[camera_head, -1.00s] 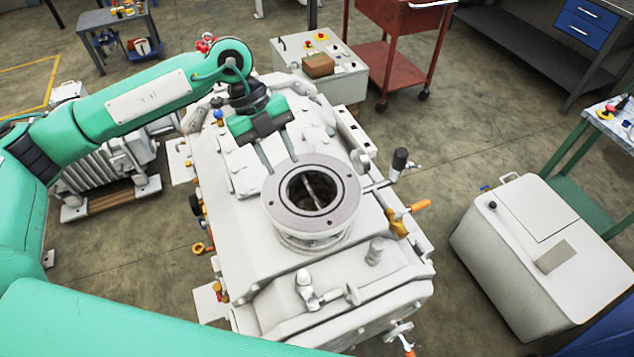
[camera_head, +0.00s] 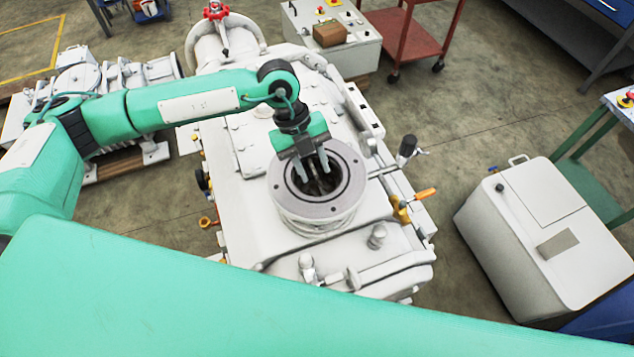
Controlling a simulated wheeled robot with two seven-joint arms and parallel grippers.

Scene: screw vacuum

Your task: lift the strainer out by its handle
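The strainer (camera_head: 315,188) sits down inside the round flanged port (camera_head: 338,208) on top of the white vacuum pump. Only part of its dark inside and handle bar shows in the opening. My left gripper (camera_head: 314,175) is over the port, pointing down, with its two fingertips at the mouth of the opening. The fingers are apart with a gap between them. I cannot tell whether they touch the handle, which the fingers partly hide. My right gripper is not in view.
A black-knobbed lever (camera_head: 407,147) and an orange-handled valve (camera_head: 424,194) stand right of the port. A grey cabinet (camera_head: 540,225) stands on the floor at right. A control box with a brown block (camera_head: 329,35) is behind. My own green arm link crosses the bottom.

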